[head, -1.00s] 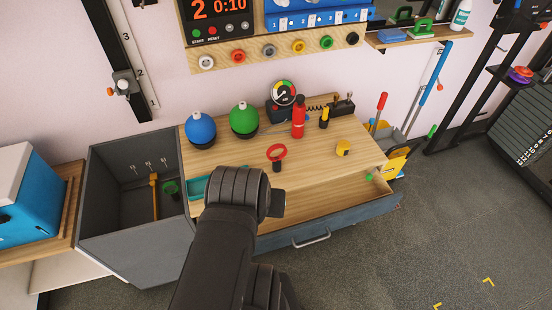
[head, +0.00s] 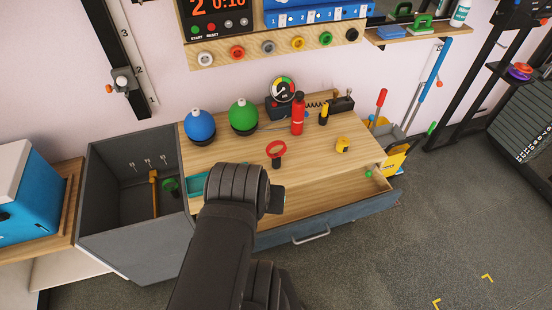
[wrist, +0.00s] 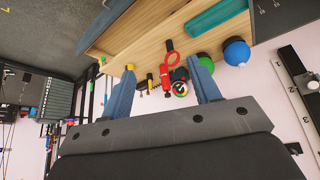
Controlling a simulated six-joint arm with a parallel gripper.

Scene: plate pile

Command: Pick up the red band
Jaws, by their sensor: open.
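A red loop (head: 276,149) on a short black grip stands on the wooden bench top (head: 225,157), near its middle. It also shows in the wrist view (wrist: 173,57), beyond the fingertips. A red ring (head: 237,52) sits in the row on the wall board. I cannot tell for sure which one is the band; the loop on the bench looks likelier. My gripper (wrist: 164,82) is open and empty, its two blue fingers wide apart. It touches nothing I can see. In the head view my arm hides its fingers.
A blue ball, green ball, red bottle (head: 298,114), gauge (head: 283,90) and yellow object (head: 342,145) stand around the loop. An open drawer (head: 325,222) juts from the bench front. A grey bin (head: 110,205) is at the left. Bare wood surrounds the loop.

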